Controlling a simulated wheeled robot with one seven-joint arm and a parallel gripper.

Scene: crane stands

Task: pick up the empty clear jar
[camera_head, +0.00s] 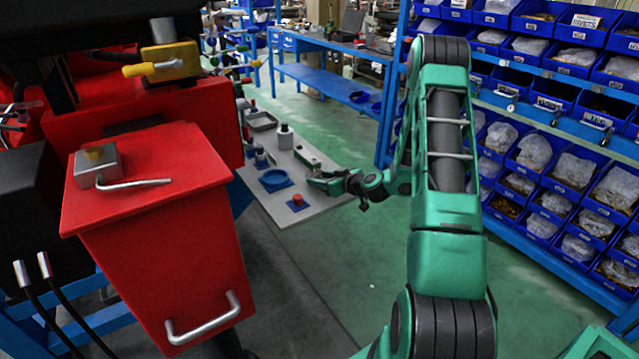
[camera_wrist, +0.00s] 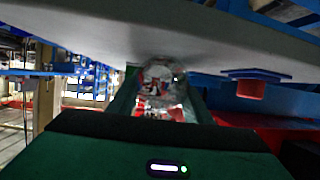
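The clear jar (camera_wrist: 160,82) shows in the wrist view, see-through, with red and dark shapes visible through it. It is at the pale grey tabletop (camera_wrist: 90,30), which appears along the top of that view. My gripper (camera_wrist: 161,98) has its two green fingers apart, one on each side of the jar. I cannot tell whether the fingers touch it. In the head view my gripper (camera_head: 322,183) is low at the right edge of the grey table (camera_head: 318,204). I cannot make out the jar there.
A red cabinet (camera_head: 160,220) stands left; blue bin shelves (camera_head: 560,130) stand right. Green floor lies between.

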